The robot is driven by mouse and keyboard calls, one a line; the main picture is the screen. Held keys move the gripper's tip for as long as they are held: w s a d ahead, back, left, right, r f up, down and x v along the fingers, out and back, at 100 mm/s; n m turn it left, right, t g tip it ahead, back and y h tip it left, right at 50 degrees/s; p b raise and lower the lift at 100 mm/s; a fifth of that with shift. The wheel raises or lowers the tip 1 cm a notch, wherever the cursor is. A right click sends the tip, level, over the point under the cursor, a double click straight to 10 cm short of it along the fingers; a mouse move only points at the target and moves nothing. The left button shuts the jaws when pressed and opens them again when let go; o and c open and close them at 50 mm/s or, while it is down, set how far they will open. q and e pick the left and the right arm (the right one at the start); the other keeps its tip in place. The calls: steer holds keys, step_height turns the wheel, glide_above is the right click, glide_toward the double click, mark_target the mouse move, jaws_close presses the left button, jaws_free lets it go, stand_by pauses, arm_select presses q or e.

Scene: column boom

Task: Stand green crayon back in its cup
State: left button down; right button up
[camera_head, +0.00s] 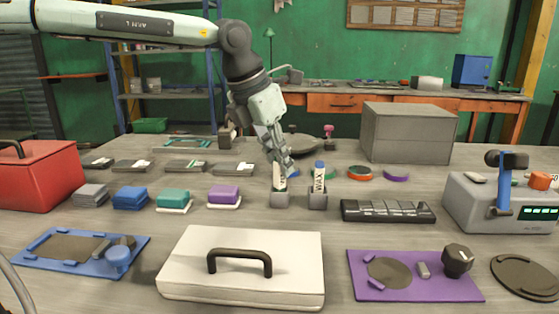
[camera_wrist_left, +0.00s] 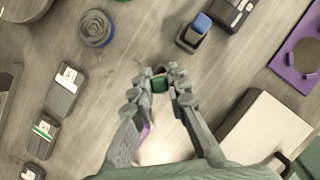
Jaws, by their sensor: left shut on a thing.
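The green crayon (camera_head: 279,178), with a white label, stands upright between the fingertips of my left gripper (camera_head: 279,160). Its lower end meets the mouth of a small grey cup (camera_head: 280,200); I cannot tell how deep it sits. The left wrist view shows the crayon's green end (camera_wrist_left: 159,85) between the closed fingertips (camera_wrist_left: 159,76), which hide most of the cup. To the right, a blue crayon (camera_head: 318,179) stands in its own grey cup (camera_head: 317,201), also seen at the top of the left wrist view (camera_wrist_left: 201,23). My right gripper is not in view.
A black rack (camera_head: 388,211) lies right of the cups. Purple (camera_head: 224,194) and teal (camera_head: 173,197) blocks lie left. A white case (camera_head: 205,280) with a black handle is in front, and a grey box (camera_head: 408,134) behind right. Bare table surrounds the cups.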

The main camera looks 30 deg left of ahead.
arm_select(q)
steer(key=c, duration=1.4)
jaws_free()
steer(key=v, duration=1.2)
steer(key=shift+f, duration=0.1)
